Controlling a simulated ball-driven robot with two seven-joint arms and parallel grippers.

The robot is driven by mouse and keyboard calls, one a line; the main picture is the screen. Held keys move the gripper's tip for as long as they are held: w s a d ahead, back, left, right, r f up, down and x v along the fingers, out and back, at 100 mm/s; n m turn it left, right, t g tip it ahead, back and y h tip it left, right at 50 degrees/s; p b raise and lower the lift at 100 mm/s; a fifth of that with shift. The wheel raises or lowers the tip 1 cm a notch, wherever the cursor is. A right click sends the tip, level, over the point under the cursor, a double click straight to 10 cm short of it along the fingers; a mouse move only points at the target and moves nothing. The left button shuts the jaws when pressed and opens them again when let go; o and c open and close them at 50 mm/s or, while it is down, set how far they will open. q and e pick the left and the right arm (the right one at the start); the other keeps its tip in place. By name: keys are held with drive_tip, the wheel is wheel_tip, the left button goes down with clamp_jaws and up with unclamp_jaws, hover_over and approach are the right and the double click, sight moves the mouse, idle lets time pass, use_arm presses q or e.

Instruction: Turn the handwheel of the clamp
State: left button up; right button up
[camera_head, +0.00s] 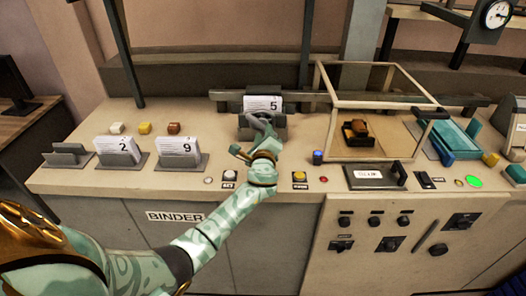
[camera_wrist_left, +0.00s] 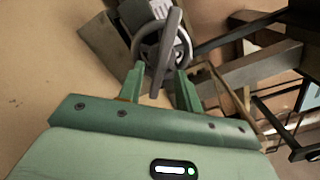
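The clamp (camera_head: 280,133) is a grey block at the back middle of the bench, with a white stack marked 5 (camera_head: 262,103) in it. Its grey handwheel (camera_head: 259,124) faces me, partly hidden by my left gripper (camera_head: 250,151). In the left wrist view the handwheel (camera_wrist_left: 169,50) shows as a round rim with a bar across it, just ahead of the fingers. The green fingers of my left gripper (camera_wrist_left: 160,84) stand apart, one on each side of the bar. I cannot tell whether they touch the wheel. My right gripper is not in view.
Stacks marked 2 (camera_head: 123,150) and 9 (camera_head: 177,147) stand in holders on the left. A clear-walled case (camera_head: 375,110) stands right of the clamp. A blue-green device (camera_head: 455,138) is farther right. Buttons line the bench's front edge.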

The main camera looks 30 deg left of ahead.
use_arm(q)
drive_tip(key=v, duration=1.4)
drive_tip(key=shift+s+d, duration=0.2)
drive_tip(key=shift+s, duration=0.05)
drive_tip(key=shift+s, duration=0.1)
drive_tip(key=s+f+n+g+h, duration=0.1)
drive_tip(key=s+f+n+g, duration=0.2)
drive_tip(key=s, duration=0.4)
drive_tip(key=s+f+n+g+h, duration=0.1)
drive_tip(key=s+n+g+h, duration=0.1)
drive_tip(key=s+n, duration=0.4)
drive_tip(key=s+f+n+g+h, duration=0.1)
drive_tip(key=s+f+n+g, duration=0.15)
drive_tip(key=s, duration=0.55)
drive_tip(key=s+d+f+n+g+h+b, duration=0.1)
drive_tip(key=s+d+f, duration=0.1)
drive_tip(key=f, duration=0.9)
drive_tip(key=s+d+f+g+h+b, duration=0.1)
drive_tip(key=s+f+g+h+b, duration=0.15)
drive_tip(key=f, duration=0.85)
drive_tip(key=s+d+f+n+g+h+b, duration=0.1)
drive_tip(key=s+d+f, duration=0.1)
drive_tip(key=f, duration=0.9)
drive_tip(key=s+f+n+g+b, duration=0.2)
drive_tip(key=s+f, duration=1.4)
drive_tip(key=s, duration=0.2)
drive_tip(key=shift+s+n+g+h+b, duration=0.3)
drive_tip(key=shift+s+n+h+b, duration=0.05)
drive_tip(key=shift+s, duration=0.05)
